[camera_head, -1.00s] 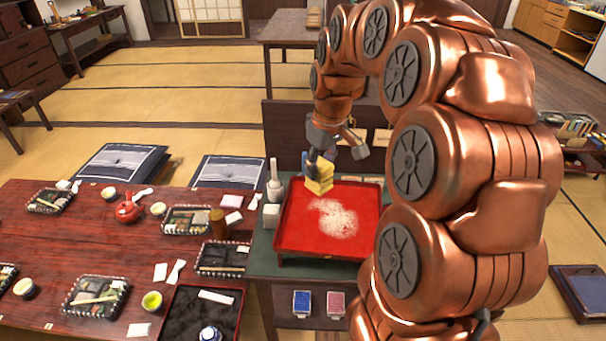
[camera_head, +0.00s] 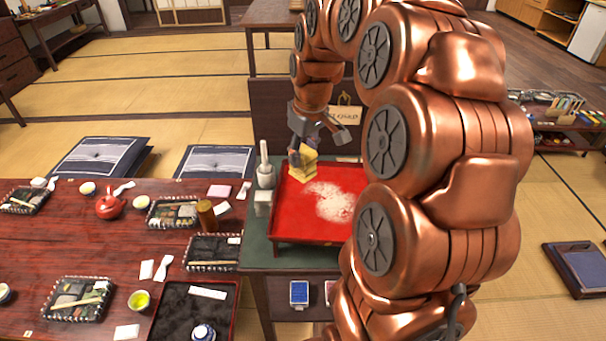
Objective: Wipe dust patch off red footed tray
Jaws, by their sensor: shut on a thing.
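The red footed tray (camera_head: 290,228) stands on a dark green-topped stand. A pale, speckled dust patch (camera_head: 333,203) lies on its middle and right part. My gripper (camera_head: 302,163) is shut on a yellow sponge-like block (camera_head: 304,171) at the tray's back left, left of and behind the dust. The block is at or just above the tray surface; I cannot tell if it touches. My arm hides the tray's right side.
A white bottle (camera_head: 265,170) and a small pale block (camera_head: 262,203) stand just left of the tray. A long dark red table (camera_head: 60,255) at left holds a red teapot (camera_head: 109,204), cups and several trays. A "closed" sign (camera_head: 343,116) stands behind.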

